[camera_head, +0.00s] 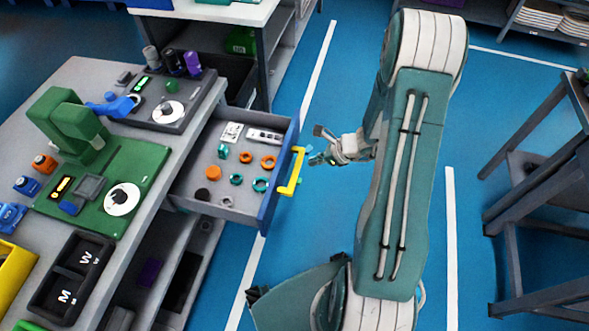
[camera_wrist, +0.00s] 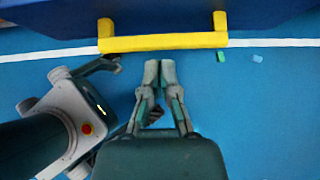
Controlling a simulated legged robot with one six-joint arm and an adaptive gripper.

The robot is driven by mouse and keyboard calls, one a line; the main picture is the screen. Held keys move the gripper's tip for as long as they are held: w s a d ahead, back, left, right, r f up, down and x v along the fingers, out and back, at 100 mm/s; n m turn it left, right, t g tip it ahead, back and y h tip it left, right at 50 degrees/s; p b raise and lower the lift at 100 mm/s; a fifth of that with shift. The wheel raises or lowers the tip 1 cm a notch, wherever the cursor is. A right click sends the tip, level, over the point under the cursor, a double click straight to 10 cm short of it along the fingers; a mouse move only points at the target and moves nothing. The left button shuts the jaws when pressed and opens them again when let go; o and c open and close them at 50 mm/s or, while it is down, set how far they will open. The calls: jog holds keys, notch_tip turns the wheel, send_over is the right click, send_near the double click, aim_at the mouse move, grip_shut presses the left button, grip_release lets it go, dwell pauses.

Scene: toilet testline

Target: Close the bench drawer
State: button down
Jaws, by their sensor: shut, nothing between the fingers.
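The bench drawer (camera_head: 228,196) is pulled out from the grey bench (camera_head: 190,110) in the head view. It has a blue front with a yellow handle (camera_head: 291,171), and holds several orange and teal rings and small parts. My gripper (camera_head: 318,157) is just to the right of the handle, outside the drawer, and apart from it. In the wrist view my gripper (camera_wrist: 159,66) is shut and empty, its fingertips pointing at the yellow handle (camera_wrist: 163,42) with a small gap. The blue drawer front (camera_wrist: 200,14) shows along the top of that view.
A green machine (camera_head: 100,180) and a black M/W tray (camera_head: 72,277) stand on the bench. A dark stool or chair (camera_head: 540,200) stands at the right. The blue floor (camera_head: 468,215) between the stool and my arm is clear.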

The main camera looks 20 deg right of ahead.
aim_at(285, 169)
jog(key=x, duration=0.9)
jog(key=shift+w+a+f, duration=0.25)
jog(key=shift+w+a, duration=0.4)
jog(key=shift+a, duration=0.05)
jog(key=w+a, duration=0.5)
jog(key=a, duration=0.2)
jog(key=w+a, duration=0.5)
jog(key=a, duration=0.2)
jog(key=w+a, duration=0.5)
jog(key=a, duration=0.3)
jog(key=shift+w, duration=0.3)
jog(key=shift+w+a, duration=0.3)
jog(key=shift+a, duration=0.1)
jog(key=shift+w, duration=0.15)
jog(key=shift+r, duration=0.1)
